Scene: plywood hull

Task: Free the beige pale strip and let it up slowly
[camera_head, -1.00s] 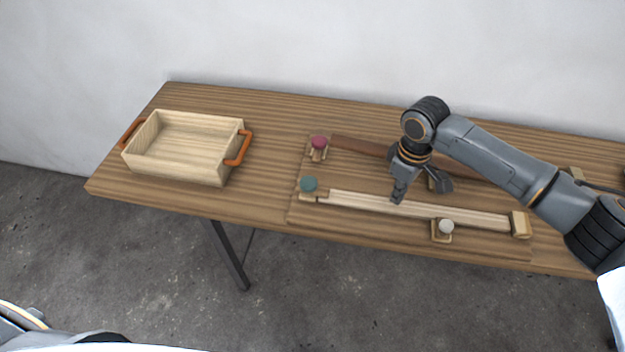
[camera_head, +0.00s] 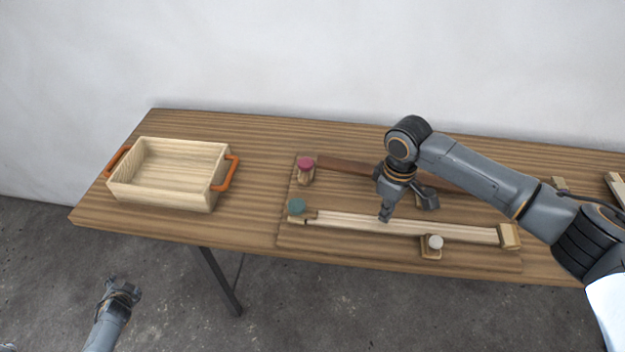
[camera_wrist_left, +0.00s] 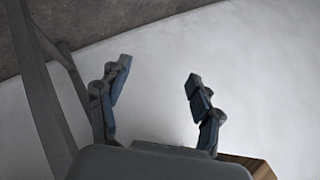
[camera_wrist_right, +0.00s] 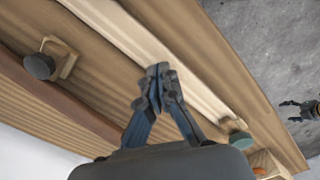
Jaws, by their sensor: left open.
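The beige pale strip (camera_head: 350,221) lies along the front of a board on the table, bowed slightly or straight; I cannot tell which. A teal knob (camera_head: 296,206) is at its left end, a wooden end block (camera_head: 509,237) at its right end, and a white knob (camera_head: 435,242) at its front edge. My right gripper (camera_head: 386,214) points down at the strip's middle. In the right wrist view its fingertips (camera_wrist_right: 157,74) are together at the strip (camera_wrist_right: 196,88); any grip on it is not visible. My left gripper (camera_head: 124,289) is open and empty, away from the table; its fingers (camera_wrist_left: 158,82) are apart.
A wooden tray (camera_head: 112,190) with orange handles stands at the table's left. Behind the strip are a brown strip (camera_head: 345,166), a pink knob (camera_head: 305,164) and a dark knob (camera_wrist_right: 40,66). Bare tabletop (camera_head: 255,185) lies between tray and board.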

